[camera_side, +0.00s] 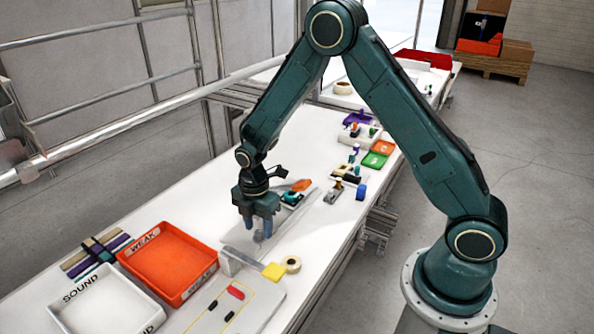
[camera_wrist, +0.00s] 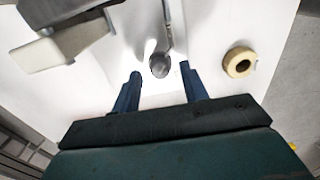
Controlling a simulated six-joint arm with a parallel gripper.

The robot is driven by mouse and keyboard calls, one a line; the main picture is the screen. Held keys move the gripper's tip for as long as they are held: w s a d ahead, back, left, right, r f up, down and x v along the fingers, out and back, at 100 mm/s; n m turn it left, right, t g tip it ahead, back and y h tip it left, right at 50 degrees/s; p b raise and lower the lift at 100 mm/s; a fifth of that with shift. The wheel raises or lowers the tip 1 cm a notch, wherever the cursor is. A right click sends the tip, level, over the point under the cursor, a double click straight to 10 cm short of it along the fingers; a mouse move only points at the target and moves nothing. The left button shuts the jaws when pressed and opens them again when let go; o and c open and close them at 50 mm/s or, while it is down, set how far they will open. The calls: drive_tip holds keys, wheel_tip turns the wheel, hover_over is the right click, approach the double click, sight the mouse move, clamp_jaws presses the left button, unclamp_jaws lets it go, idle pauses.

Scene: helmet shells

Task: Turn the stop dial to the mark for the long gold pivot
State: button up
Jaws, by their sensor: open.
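My gripper (camera_side: 258,228) points down over the white bench, with its two blue fingers apart and nothing gripped. In the wrist view my gripper (camera_wrist: 160,75) has a round dark grey knob (camera_wrist: 159,66) between and slightly beyond its fingertips, with gaps on both sides. A thin grey rod (camera_wrist: 167,25) runs from the knob toward the top of the picture. The knob looks like the stop dial, but no marks can be read on it. In the side view the fingers mostly hide it. I cannot make out a long gold pivot for certain.
A tape roll (camera_side: 291,264), a yellow block (camera_side: 273,271) and a white block with a grey plate (camera_side: 229,263) stand close by. The tape roll also shows in the wrist view (camera_wrist: 240,62). An orange WEAK tray (camera_side: 205,275) and white SOUND tray (camera_side: 142,290) lie left.

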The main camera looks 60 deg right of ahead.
drive_tip(key=shift+f, duration=0.6)
clamp_jaws()
drive_tip(key=shift+m, duration=0.8)
unclamp_jaws()
